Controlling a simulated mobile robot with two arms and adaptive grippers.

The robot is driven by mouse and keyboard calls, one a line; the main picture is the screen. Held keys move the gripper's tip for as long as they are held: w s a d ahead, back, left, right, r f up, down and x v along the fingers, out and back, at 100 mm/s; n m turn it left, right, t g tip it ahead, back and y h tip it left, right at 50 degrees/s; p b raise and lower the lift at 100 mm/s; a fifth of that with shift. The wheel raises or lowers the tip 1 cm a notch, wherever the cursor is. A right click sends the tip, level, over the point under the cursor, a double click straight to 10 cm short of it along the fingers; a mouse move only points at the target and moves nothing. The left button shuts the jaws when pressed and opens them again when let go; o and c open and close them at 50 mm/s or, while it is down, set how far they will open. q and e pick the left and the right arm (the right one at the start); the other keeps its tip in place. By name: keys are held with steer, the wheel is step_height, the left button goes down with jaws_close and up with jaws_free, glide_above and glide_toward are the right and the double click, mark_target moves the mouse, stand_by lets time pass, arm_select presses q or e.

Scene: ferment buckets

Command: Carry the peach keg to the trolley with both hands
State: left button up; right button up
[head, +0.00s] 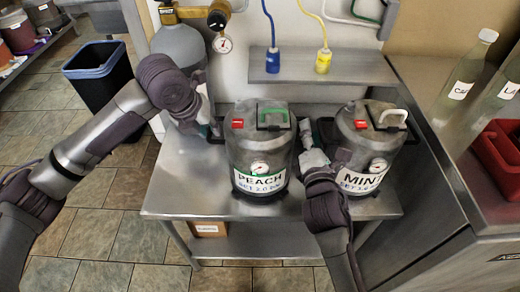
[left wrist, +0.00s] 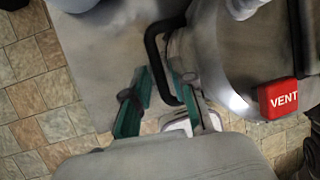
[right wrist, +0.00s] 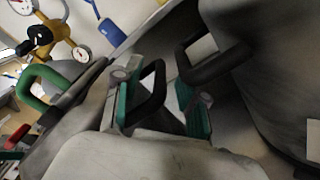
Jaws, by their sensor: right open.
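The peach keg (head: 262,150), a grey steel drum with a green top handle, red vent tag and PEACH label, stands upright on a steel table (head: 175,185). My left gripper (head: 212,128) is at its left side. In the left wrist view its fingers (left wrist: 160,85) straddle the bar of a black side handle (left wrist: 152,55); whether they clamp it is unclear. My right gripper (head: 312,140) is between the two kegs. In the right wrist view its open fingers (right wrist: 155,95) are around the peach keg's other black side handle (right wrist: 152,90). I make out no trolley.
The mint keg (head: 371,150) stands close on the right, its black side handle (right wrist: 215,62) near my right gripper. A gas cylinder (head: 180,45) is behind left. A black bin (head: 100,75) stands on the tiled floor. A steel counter (head: 430,150) bounds the right.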

arm_select(q)
steer(key=shift+x, duration=1)
arm_select(e)
steer(key=shift+w, duration=1)
arm_select(q)
steer(key=c, duration=0.4)
arm_select(e)
steer(key=c, duration=0.4)
arm_select(q)
jaws_close()
arm_select(e)
jaws_close()
arm_select(q)
steer(key=shift+w+r, duration=0.15)
steer(key=shift+r, duration=0.15)
arm_select(e)
steer(key=shift+r, duration=0.25)
